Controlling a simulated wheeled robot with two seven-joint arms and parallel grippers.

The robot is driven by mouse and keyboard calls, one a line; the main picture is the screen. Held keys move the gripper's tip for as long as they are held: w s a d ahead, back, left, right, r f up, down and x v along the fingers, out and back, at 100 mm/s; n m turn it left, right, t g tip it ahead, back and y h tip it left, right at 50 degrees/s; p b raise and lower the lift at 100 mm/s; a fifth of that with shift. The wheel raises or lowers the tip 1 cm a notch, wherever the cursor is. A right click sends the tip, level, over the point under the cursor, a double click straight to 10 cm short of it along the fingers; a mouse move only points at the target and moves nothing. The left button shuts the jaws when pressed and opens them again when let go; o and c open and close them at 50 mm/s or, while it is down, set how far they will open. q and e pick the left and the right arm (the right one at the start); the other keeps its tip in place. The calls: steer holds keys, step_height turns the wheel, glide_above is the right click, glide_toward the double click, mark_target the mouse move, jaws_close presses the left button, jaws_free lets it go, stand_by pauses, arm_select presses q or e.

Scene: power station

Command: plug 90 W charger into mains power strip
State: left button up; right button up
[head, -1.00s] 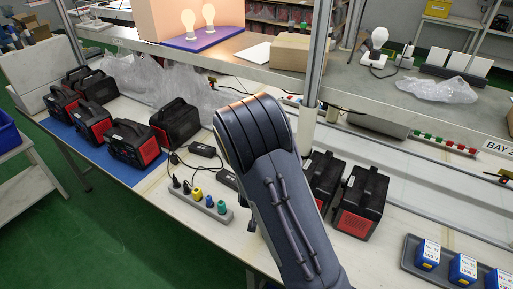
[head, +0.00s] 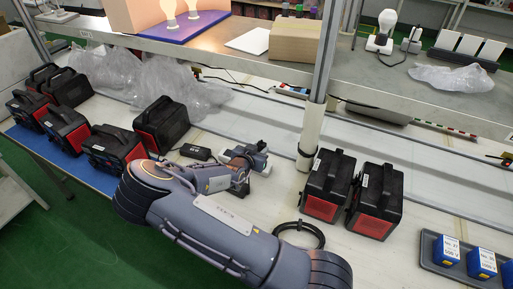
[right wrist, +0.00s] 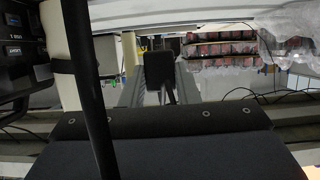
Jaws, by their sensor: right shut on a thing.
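My right arm reaches across the bench, and its right gripper (head: 252,158) is above the bench, right of a black charger brick (head: 195,152). In the right wrist view the jaws are shut on a black block (right wrist: 158,70) with a dark cable below it. I cannot read a wattage on either black piece. A small white edge (head: 267,182) shows below the gripper. My left gripper is not in view.
Several black-and-red power stations (head: 110,147) stand at the left, and two more (head: 375,203) at the right. A white post (head: 311,138) rises close right of the gripper. A black cable coil (head: 299,235) lies on the bench. A grey tray (head: 440,268) holds blue boxes.

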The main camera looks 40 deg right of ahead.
steer(key=shift+w+f+b, duration=0.1)
steer(key=shift+f+b, duration=0.3)
steer(key=shift+f, duration=0.4)
steer(key=shift+f+b, duration=1.4)
steer(key=shift+f, duration=0.55)
steer(key=shift+r, duration=0.15)
steer(key=shift+f+b, duration=0.25)
steer(key=shift+b, duration=0.05)
steer(key=shift+f+b, duration=0.4)
steer(key=shift+f, duration=0.05)
steer(key=shift+f, duration=0.15)
steer(key=o, duration=1.1)
steer(key=shift+c, duration=0.2)
